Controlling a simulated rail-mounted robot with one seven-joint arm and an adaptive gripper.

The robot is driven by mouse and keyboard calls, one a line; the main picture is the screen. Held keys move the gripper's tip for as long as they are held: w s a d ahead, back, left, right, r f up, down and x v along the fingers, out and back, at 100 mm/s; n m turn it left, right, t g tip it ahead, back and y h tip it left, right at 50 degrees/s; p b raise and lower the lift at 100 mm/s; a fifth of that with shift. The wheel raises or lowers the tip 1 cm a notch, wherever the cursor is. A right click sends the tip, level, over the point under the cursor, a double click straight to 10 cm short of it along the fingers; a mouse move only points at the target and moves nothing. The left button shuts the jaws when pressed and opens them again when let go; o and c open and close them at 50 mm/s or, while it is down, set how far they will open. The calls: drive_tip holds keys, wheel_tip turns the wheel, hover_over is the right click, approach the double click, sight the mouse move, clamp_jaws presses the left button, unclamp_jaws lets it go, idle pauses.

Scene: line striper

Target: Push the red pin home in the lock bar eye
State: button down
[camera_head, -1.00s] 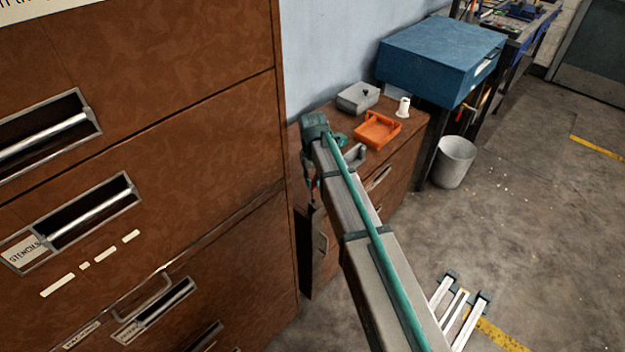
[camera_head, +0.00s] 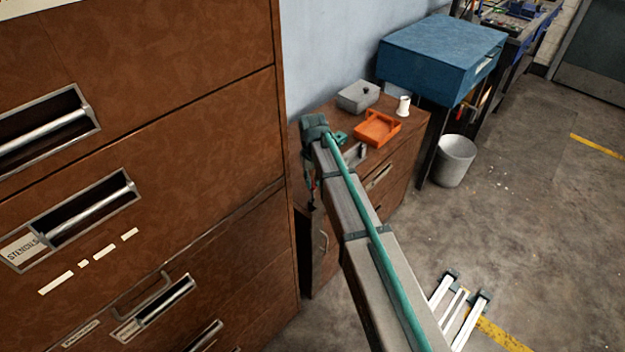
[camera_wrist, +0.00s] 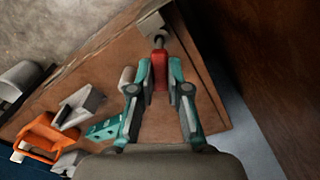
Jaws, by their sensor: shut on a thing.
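In the wrist view my gripper (camera_wrist: 160,78) is shut on the red pin (camera_wrist: 159,72), with its two teal fingers on either side of it. The pin's grey shank (camera_wrist: 158,42) points up the picture, toward a small pale block (camera_wrist: 148,22) at the edge of the brown cabinet. I cannot tell whether the shank is in an eye there, or how deep. In the head view my gripper (camera_head: 311,194) hangs beside the low brown cabinet's near left corner, small and partly hidden by my arm. The lock bar cannot be made out clearly.
On the low cabinet (camera_head: 402,150) stand an orange tray (camera_head: 377,130), a grey lidded box (camera_head: 358,97) and a white spool-like thing (camera_head: 403,106). A tall brown drawer cabinet (camera_head: 190,130) rises close at the left. A bin (camera_head: 455,160) and blue cabinet (camera_head: 440,50) stand right.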

drive_tip(key=shift+f+b, duration=1)
drive_tip(key=shift+f, duration=1.55)
idle(1.1)
drive_tip(key=c, duration=0.7)
unclamp_jaws()
drive_tip(key=shift+r, duration=0.1)
drive_tip(key=shift+r+p, duration=1.95)
drive_tip(key=shift+r, duration=1.5)
